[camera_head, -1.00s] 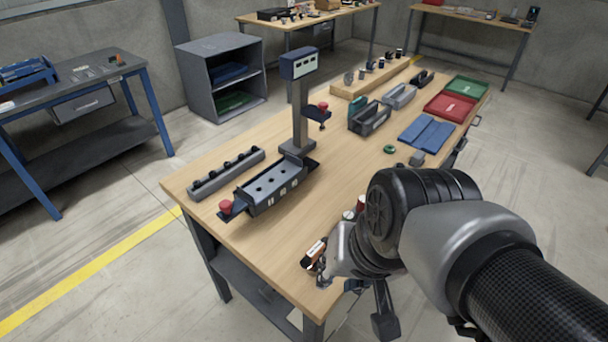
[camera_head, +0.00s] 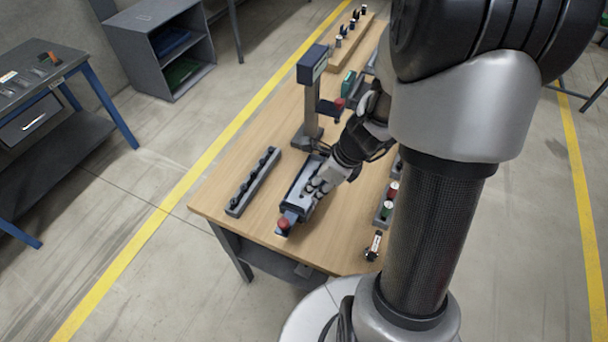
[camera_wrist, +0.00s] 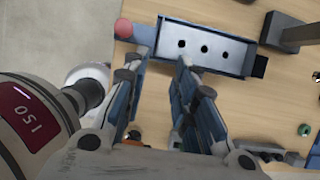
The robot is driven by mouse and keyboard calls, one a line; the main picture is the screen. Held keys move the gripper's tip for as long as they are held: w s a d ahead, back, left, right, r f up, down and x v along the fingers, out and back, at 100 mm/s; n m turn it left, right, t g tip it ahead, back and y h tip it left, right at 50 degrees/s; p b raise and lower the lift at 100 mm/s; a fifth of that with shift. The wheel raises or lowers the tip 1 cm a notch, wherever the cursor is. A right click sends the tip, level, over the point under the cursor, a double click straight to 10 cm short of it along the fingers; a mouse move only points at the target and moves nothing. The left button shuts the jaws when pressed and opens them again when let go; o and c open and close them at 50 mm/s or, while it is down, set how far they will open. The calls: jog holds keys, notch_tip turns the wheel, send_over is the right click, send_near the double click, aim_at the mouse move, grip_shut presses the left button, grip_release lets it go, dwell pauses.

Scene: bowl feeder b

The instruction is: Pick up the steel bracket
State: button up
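I cannot make out a steel bracket with certainty. A pale grey plate with three dark holes (camera_wrist: 203,48) lies in the dark blue fixture (camera_wrist: 235,68) in the wrist view. In the head view the fixture (camera_head: 298,200) is partly hidden by my gripper (camera_head: 318,188). In the wrist view my gripper (camera_wrist: 168,58) has its two blue fingers apart, with bare wood between them. The fingertips point at the left part of the fixture. I cannot tell whether they touch it. A red button (camera_wrist: 123,28) sits at the fixture's left end.
A grey rail with several black knobs (camera_head: 253,182) lies left of the fixture. A dark post with a display box (camera_head: 312,65) stands behind it. A small black and white part (camera_head: 373,245) is near the table's front edge. Bare wood (camera_head: 335,235) lies between.

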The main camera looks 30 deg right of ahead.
jog(key=b, duration=0.3)
send_near(296, 202)
jog(key=shift+s+a, duration=0.75)
jog(key=shift+a, duration=0.1)
jog(key=b+x, duration=0.1)
jog(key=x, duration=0.1)
jog(key=b+x, duration=0.2)
jog(key=x, duration=0.1)
jog(key=shift+w+a+f, duration=0.15)
jog(key=shift+w+a, duration=0.15)
jog(key=shift+a, duration=0.05)
jog(key=shift+c, duration=0.5)
grip_shut()
